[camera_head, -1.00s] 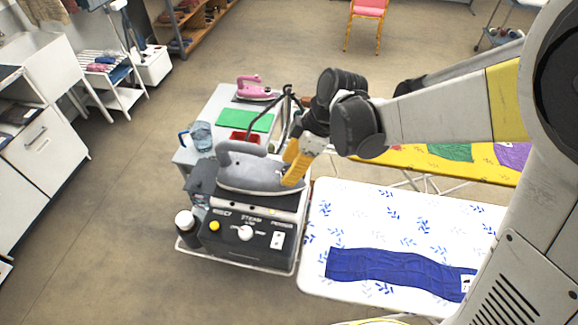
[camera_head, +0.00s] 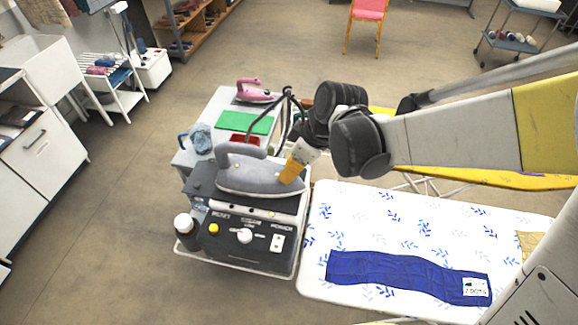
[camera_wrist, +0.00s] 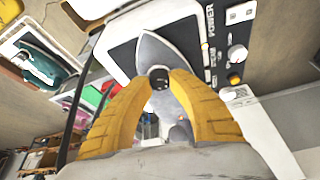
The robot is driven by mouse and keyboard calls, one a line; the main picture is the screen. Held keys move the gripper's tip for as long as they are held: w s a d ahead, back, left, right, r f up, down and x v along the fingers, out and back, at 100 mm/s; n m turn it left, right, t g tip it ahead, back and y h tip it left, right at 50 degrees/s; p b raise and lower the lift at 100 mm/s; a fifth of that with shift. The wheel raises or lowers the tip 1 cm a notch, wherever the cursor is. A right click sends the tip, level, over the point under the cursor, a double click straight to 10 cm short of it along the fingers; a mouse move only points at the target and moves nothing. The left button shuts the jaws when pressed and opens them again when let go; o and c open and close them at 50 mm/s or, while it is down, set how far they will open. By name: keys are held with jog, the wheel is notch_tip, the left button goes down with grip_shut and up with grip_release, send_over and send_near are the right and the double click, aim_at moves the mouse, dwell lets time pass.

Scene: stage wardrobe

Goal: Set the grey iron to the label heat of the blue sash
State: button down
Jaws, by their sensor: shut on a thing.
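The grey iron (camera_head: 258,179) rests on top of the black steam station, its tip to the right. My gripper (camera_head: 288,179) reaches the iron from the right, near its tip. In the wrist view, the yellow fingers of my gripper (camera_wrist: 160,82) are shut on a small black dial (camera_wrist: 159,77) on the iron (camera_wrist: 148,48). The dial's marks are too small to read. The blue sash (camera_head: 385,270) lies flat on the white patterned ironing board. Its white label (camera_head: 475,287) shows at the right end, too small to read.
The steam station (camera_head: 262,240) has a white knob and a yellow button. Behind it, a side table holds a pink iron (camera_head: 252,92), a green mat (camera_head: 245,122) and a blue jug (camera_head: 199,137). The ironing board (camera_head: 330,225) stands right of it.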

jog(key=m+t+h, duration=0.1)
jog(key=m, duration=0.2)
jog(key=m+t, duration=0.1)
jog(key=m, duration=0.3)
jog(key=shift+s+a+h+b, duration=0.1)
jog(key=shift+s+h+b, duration=0.05)
jog(key=shift+h+b, duration=0.25)
jog(key=m+t+h, duration=0.1)
jog(key=m, duration=0.2)
jog(key=shift+m, duration=0.4)
jog(key=shift+m+h+b, duration=0.45)
jog(key=shift+m+h, duration=0.35)
jog(key=shift+m, duration=1)
jog(key=c, duration=1.1)
grip_release()
jog(key=shift+c, duration=0.2)
jog(key=v, duration=1.2)
jog(key=shift+a, duration=0.15)
